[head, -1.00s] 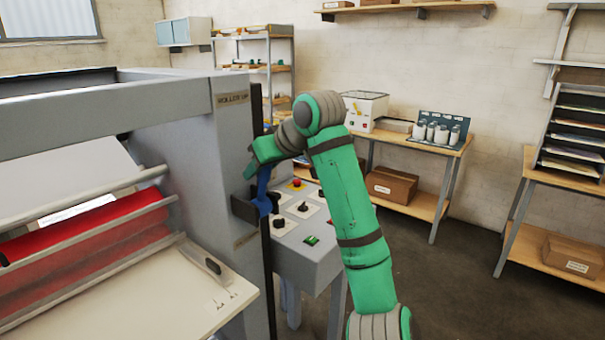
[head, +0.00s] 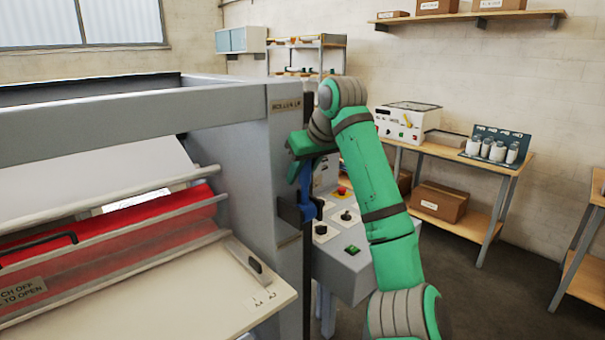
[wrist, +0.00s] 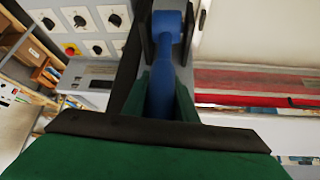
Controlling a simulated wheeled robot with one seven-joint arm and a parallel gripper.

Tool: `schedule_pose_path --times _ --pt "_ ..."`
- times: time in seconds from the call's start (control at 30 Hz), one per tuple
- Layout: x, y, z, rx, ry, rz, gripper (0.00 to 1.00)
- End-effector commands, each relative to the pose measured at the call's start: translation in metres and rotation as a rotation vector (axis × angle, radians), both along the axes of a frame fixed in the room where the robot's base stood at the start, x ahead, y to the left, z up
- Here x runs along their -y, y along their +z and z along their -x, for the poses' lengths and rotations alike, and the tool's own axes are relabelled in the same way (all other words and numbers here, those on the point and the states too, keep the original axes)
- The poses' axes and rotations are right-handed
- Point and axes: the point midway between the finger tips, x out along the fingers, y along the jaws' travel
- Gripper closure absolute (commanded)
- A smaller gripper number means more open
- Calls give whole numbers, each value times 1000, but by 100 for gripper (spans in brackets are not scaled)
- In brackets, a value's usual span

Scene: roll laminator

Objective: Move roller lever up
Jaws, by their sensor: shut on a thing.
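The roller lever (head: 306,190) is blue and sits on the right side of the grey laminator, beside the side panel under the "ROLLER UP" label (head: 286,103). In the wrist view the blue lever (wrist: 168,45) runs down from its rounded pivot end between my gripper's fingers. My gripper (wrist: 162,95) is shut on the lever's shaft, with a green finger on each side. In the head view my green arm comes from the right and its wrist hides the lever's upper end.
A control console (head: 345,262) with knobs, a red button and a green switch stands just right of the lever. The laminator's red roller (head: 120,230) and feed table (head: 215,285) lie to the left. A bench (head: 450,150) with equipment stands behind. Open floor shows at right.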

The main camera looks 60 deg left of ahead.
Motion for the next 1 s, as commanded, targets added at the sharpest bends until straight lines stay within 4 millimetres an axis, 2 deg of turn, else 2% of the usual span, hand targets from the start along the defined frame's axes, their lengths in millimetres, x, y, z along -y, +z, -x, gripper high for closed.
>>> schedule_pose_path --times 0.07,0.1,0.17,0.57,1.0 --pt "-2 -1 2 2 4 0 100" --pt "-2 -1 2 2 5 -1 70" --pt "-2 -1 2 1 4 -1 56" --pt "3 5 -1 1 0 -2 56" --pt "46 65 -6 2 1 -3 56"
